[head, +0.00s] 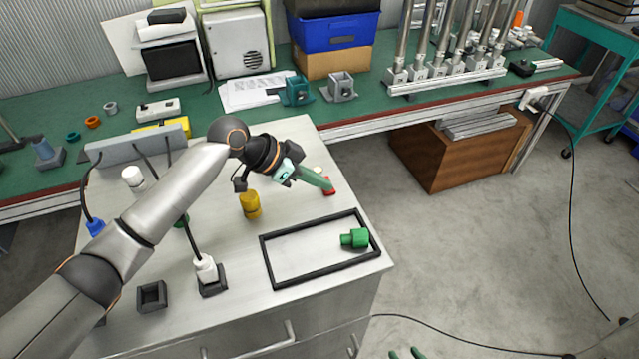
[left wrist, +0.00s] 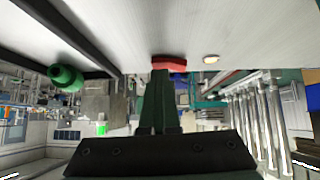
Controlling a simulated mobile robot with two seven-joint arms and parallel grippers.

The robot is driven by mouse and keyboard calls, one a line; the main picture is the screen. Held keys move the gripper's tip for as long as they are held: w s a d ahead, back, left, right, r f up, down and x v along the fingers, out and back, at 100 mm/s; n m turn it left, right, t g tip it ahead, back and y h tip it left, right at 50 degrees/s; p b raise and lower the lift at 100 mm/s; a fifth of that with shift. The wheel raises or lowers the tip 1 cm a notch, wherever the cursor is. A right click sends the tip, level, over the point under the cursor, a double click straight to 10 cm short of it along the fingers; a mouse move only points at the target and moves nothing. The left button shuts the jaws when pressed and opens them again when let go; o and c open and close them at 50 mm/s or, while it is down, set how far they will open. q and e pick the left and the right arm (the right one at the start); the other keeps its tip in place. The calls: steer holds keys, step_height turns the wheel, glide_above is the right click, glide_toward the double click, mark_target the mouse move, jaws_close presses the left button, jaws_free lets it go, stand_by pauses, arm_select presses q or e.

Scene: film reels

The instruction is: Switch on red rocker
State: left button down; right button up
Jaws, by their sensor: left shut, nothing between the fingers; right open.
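The red rocker (head: 331,190) is on the grey bench top near its right edge, partly hidden by my left gripper (head: 325,185). In the left wrist view the red rocker (left wrist: 170,63) shows just beyond the tips of my left gripper (left wrist: 161,72). The green fingers are shut together with nothing between them. The tips overlap the rocker in both views; I cannot tell if they touch it. I cannot read which way the rocker is tipped. My right gripper (head: 407,353) shows only as two separated green fingertips at the bottom edge.
A small pale round button (left wrist: 211,59) sits beside the rocker. A black rectangular frame (head: 268,262) with a green plug (head: 354,238) lies in front. A yellow plug (head: 250,205) and a white plug (head: 205,268) stand nearby. Open floor lies to the right.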

arm_select(q)
steer(key=shift+w+a, duration=0.1)
steer(key=shift+w+a+r, duration=0.15)
steer(key=shift+w+a, duration=0.05)
steer(key=shift+w, duration=0.4)
arm_select(e)
steer(key=shift+w, duration=0.1)
arm_select(q)
steer(key=shift+r, duration=0.15)
arm_select(e)
steer(key=shift+r, duration=0.1)
